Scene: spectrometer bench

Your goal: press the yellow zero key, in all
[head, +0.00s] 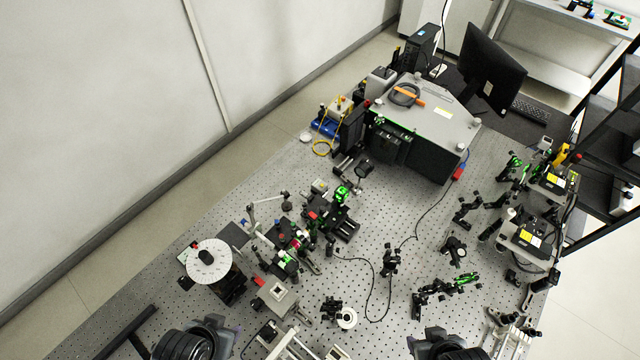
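I cannot make out the yellow zero key in the head view. Yellow patches show on two dark boxes at the right, the upper box (553,184) and the lower box (522,246). They look like labels, and I cannot tell whether either has a key. Dark rounded parts of my two arms show at the bottom edge, one left of centre and one right of centre. I see no gripper fingers that I can be sure of, and nothing held.
The perforated bench (375,225) carries many optical mounts. A white dial disc (208,258) stands at left. A large grey box (435,112) and a monitor (490,70) stand at the back. A black cable (378,285) loops mid-bench. Bare bench shows around the middle.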

